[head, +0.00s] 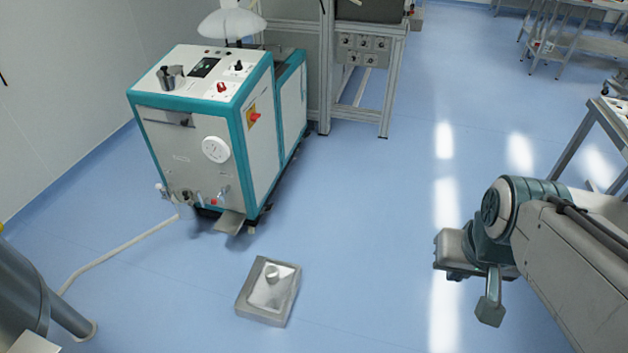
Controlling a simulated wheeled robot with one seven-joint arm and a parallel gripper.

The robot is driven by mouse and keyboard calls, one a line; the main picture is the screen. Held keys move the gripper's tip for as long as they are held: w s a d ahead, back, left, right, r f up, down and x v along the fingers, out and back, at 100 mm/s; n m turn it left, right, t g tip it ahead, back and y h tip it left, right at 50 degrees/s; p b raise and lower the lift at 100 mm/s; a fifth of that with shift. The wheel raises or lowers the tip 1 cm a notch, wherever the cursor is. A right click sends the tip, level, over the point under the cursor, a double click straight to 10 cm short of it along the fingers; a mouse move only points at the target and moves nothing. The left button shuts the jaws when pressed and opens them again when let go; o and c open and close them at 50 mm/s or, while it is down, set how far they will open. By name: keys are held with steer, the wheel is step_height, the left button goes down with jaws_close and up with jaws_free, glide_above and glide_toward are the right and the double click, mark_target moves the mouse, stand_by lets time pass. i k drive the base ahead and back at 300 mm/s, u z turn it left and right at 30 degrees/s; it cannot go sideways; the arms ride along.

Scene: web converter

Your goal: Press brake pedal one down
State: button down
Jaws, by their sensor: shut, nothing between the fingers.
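A grey pedal-like plate (229,221) sticks out low at the front foot of the white and teal machine (185,145). I cannot tell which of the two is brake pedal one. My gripper (489,312) hangs at the end of my arm on the right, pointing down. It is shut and empty, well to the right of both the plate and the box, touching neither.
A pale hose (120,246) runs over the floor left of the machine. A grey metal cylinder (30,290) stands at the lower left. A metal frame (385,90) is behind the machine, with tables (567,30) at the upper right. Blue floor between box and gripper is clear.

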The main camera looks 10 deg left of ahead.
mark_target(269, 207)
steer(key=z, duration=0.3)
steer(key=i, duration=1.7)
steer(key=u, duration=0.7)
steer(key=i, duration=1.1)
steer(key=u, duration=1.3)
steer(key=i, duration=0.45)
steer(key=u, duration=0.4)
